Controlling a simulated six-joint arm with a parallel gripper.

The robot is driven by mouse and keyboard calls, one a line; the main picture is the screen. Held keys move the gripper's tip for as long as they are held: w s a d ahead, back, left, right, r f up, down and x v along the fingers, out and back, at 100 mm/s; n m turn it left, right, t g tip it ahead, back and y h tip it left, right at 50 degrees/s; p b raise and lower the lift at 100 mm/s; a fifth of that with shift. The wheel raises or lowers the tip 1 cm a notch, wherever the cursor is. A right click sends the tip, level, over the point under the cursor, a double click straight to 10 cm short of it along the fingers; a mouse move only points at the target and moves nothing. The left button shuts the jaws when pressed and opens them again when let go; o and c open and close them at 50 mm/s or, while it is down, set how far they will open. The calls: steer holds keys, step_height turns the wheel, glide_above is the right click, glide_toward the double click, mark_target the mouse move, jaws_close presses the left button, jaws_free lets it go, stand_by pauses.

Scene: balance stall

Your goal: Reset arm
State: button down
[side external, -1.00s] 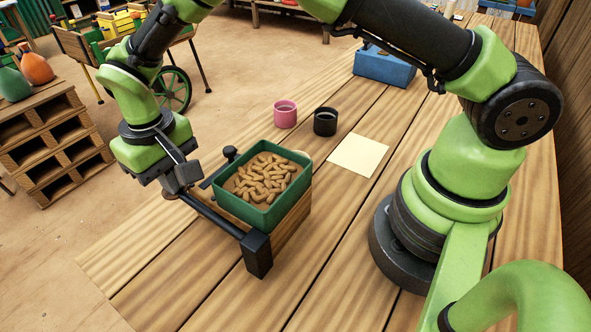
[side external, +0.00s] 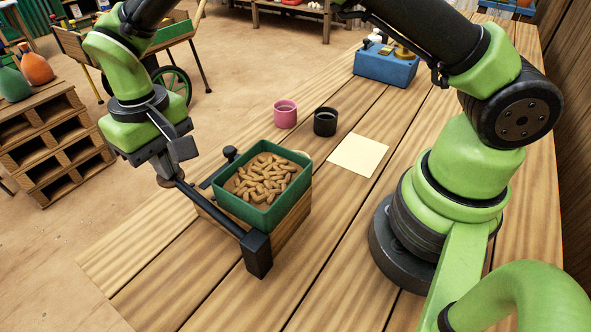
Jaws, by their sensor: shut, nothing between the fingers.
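My gripper (side external: 169,179) is at the left of the side external view, fingers pointing down. It is shut and empty, close to the left end of the balance. The balance has a wooden body (side external: 290,222) and a black bar (side external: 257,255) along its left side. A green tray (side external: 243,212) sits on top of it, filled with brown pellets (side external: 265,178). Whether my fingertips touch any part of the balance is hard to tell.
A pink cup (side external: 285,115) and a black cup (side external: 325,122) stand behind the balance. A cream sheet (side external: 358,155) lies right of them. A blue block (side external: 386,68) holding small weights stands at the back. The front of the wooden table (side external: 200,290) is clear.

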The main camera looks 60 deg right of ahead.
mark_target(172, 184)
steer(key=shift+s+r, duration=0.15)
steer(key=shift+r, duration=1.25)
steer(key=shift+f, duration=0.15)
steer(key=shift+f, duration=1.1)
steer(key=shift+w+f, duration=0.2)
steer(key=shift+f, duration=1.05)
steer(key=shift+w+f, duration=0.15)
steer(key=shift+f, duration=1.1)
steer(key=shift+s+r, duration=0.15)
steer(key=shift+r, duration=1.75)
steer(key=shift+s+r, duration=0.15)
steer(key=shift+r, duration=1.7)
